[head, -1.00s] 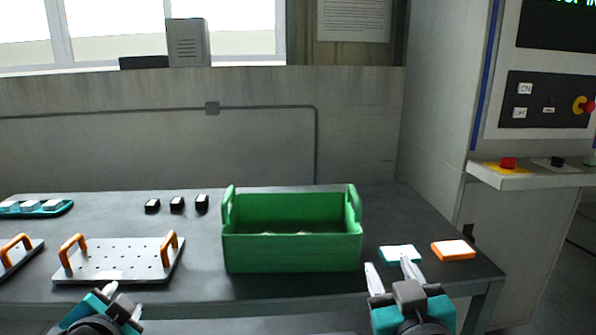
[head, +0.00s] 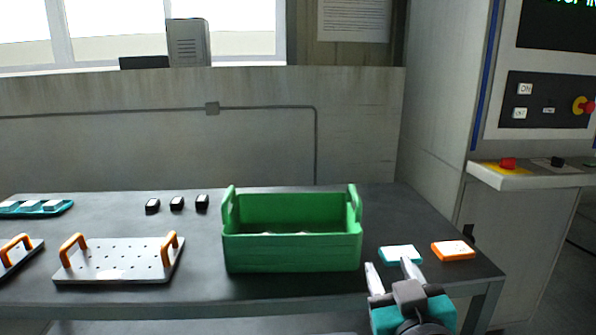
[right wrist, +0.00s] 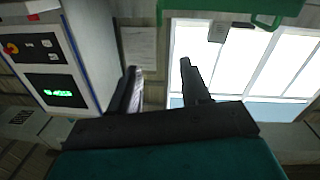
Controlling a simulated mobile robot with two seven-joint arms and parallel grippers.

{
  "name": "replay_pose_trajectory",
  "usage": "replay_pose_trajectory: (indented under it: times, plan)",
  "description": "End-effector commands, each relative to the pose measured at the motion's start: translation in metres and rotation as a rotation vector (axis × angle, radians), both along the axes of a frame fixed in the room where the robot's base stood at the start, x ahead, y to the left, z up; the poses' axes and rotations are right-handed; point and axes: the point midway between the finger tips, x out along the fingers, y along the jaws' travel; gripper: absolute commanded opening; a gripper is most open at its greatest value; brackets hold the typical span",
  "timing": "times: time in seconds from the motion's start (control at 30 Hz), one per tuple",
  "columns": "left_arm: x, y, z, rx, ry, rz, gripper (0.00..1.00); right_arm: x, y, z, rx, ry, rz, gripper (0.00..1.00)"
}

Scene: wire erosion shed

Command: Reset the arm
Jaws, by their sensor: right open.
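My right gripper (head: 391,275) is in the lower right of the head view, at the table's front edge, with its two fingers apart and nothing between them. In the right wrist view the open fingers (right wrist: 158,85) also show empty, with the wall and window beyond. My left gripper is not in the head view. A green crate (head: 292,254) stands on the dark table (head: 205,278), left of my right gripper. A teal-edged block (head: 401,255) and an orange block (head: 453,250) lie just beyond my right gripper.
A perforated plate (head: 118,262) with orange handles lies at the left, part of another beside it. Several small black blocks (head: 176,204) and a teal tray (head: 38,209) sit behind. A machine cabinet (head: 500,240) with a control panel (head: 547,99) stands at the right.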

Motion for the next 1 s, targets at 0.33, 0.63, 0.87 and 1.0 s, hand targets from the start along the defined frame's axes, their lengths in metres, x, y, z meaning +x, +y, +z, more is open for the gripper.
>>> replay_pose_trajectory:
  times: [0.33, 0.63, 0.87, 1.0]
  plan:
    - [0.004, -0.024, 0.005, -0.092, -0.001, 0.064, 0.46, -0.021, -0.001, -0.103, 0.001, 0.213, 0.073, 0.47]
    - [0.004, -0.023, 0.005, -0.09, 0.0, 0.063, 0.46, -0.104, -0.016, -0.25, 0.07, 0.515, 0.141, 0.47]
    - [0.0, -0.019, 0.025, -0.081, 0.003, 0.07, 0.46, -0.155, -0.032, -0.277, 0.11, 0.62, 0.132, 0.47]
    - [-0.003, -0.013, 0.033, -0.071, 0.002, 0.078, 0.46, -0.158, -0.037, -0.27, 0.101, 0.621, 0.122, 0.47]
